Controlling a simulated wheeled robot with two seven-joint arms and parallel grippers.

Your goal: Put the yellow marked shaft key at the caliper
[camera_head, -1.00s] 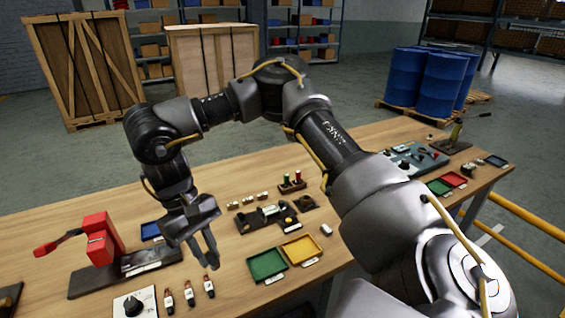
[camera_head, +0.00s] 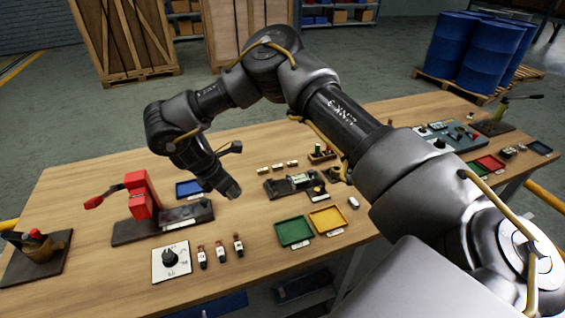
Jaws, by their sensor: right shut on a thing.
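My right gripper (camera_head: 229,189) hangs over the middle of the bench, between a blue tray and a dark fixture. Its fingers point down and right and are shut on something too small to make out. I cannot confirm that it is the yellow marked shaft key. A few small pale blocks (camera_head: 278,167) lie in a row behind the dark fixture (camera_head: 280,189); their marks are too small to read. The fixture carries grey parts and a yellow spot. I cannot pick out the caliper for certain. My left gripper is not in view.
A red vise-like tool (camera_head: 141,195) stands left, with the blue tray (camera_head: 188,189) by it. A green tray (camera_head: 293,231) and a yellow tray (camera_head: 327,219) lie in front of the fixture.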

